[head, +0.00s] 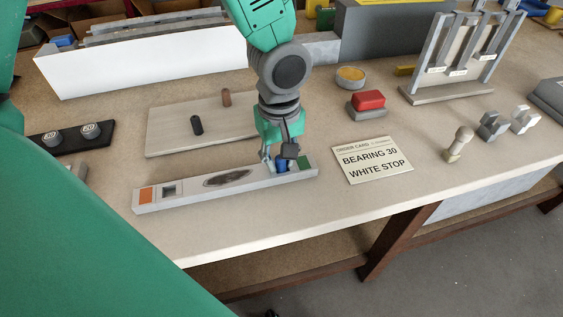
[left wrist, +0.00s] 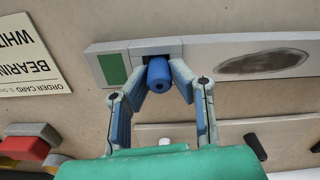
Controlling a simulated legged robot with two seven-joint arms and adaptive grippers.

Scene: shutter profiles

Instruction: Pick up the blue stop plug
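The blue stop plug (head: 282,167) sits at the green-marked end of the light grey profile (head: 205,190) on the bench. It also shows in the left wrist view (left wrist: 159,73) as a short blue cylinder with a dark hole in its end. My left gripper (head: 279,158) points down over this end of the profile. In the left wrist view its two fingers (left wrist: 162,76) flank the plug closely and appear to touch it on both sides. The plug still sits at the profile. My right gripper is not in view.
An order card (head: 372,159) reading "BEARING 30, WHITE STOP" lies right of the profile. A red-topped block (head: 368,102), a beige knob (head: 458,144) and a grey rack (head: 455,92) stand further right. The bench's front edge is close.

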